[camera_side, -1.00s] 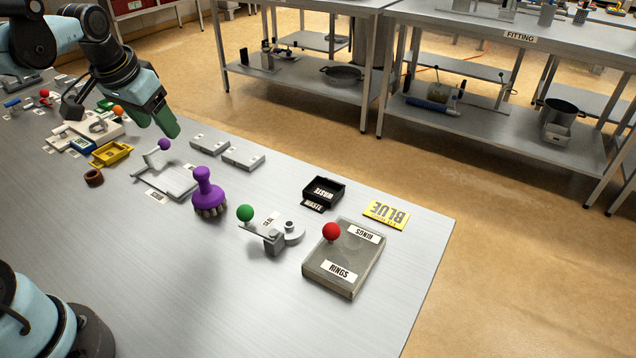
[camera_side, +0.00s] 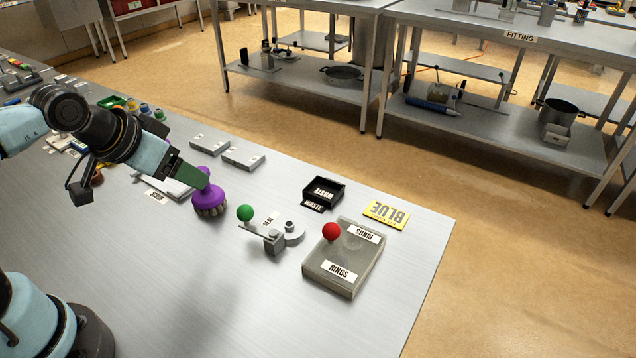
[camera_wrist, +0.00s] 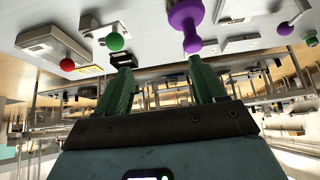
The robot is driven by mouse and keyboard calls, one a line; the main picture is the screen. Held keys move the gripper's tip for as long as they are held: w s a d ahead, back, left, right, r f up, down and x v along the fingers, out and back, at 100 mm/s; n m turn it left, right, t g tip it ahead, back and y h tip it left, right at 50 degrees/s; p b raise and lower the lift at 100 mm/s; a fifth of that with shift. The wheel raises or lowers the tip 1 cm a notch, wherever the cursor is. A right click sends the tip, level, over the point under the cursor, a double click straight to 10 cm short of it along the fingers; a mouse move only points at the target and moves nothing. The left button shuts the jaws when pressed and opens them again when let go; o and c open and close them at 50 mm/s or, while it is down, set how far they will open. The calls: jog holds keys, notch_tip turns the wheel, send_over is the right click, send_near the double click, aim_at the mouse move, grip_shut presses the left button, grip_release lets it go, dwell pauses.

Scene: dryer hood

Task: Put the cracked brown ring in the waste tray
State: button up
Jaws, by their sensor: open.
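A brown patch (camera_side: 97,178) shows beside my wrist in the side view, where the brown ring lay; my arm hides most of it, and I cannot make out a crack. The black waste tray (camera_side: 340,192) stands near the table's far edge, right of the middle; it also shows in the wrist view (camera_wrist: 123,61) by the left fingertip. My gripper (camera_side: 193,176) is beside the purple-handled brush (camera_side: 208,196) in the side view, overlapping its handle; I cannot tell whether they touch. In the wrist view my gripper (camera_wrist: 163,80) has its green fingers wide apart with nothing between them.
A grey RINGS box (camera_side: 345,262) with a red knob stands at the table's right end. A SEAL fixture (camera_side: 275,238) with a green knob is left of it. The table's front middle is clear.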

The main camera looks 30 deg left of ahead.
jog(key=w+a+r+m+g+y, duration=0.1)
jog(key=w+a+m+g, duration=0.15)
jog(key=a, duration=1.15)
jog(key=w+a+r+m+g, duration=0.1)
jog(key=a+g, duration=0.2)
jog(key=a, duration=1)
jog(key=s+a+f+m+g+h, duration=0.15)
jog(key=s+a+f, duration=0.3)
jog(key=a, duration=0.55)
jog(key=shift+n+y, duration=0.25)
jog(key=shift+n, duration=0.05)
jog(key=f, duration=1.1)
jog(key=shift+s+d+f, duration=0.1)
jog(key=shift+s+f, duration=0.05)
jog(key=shift+s, duration=0.15)
jog(key=c, duration=1.2)
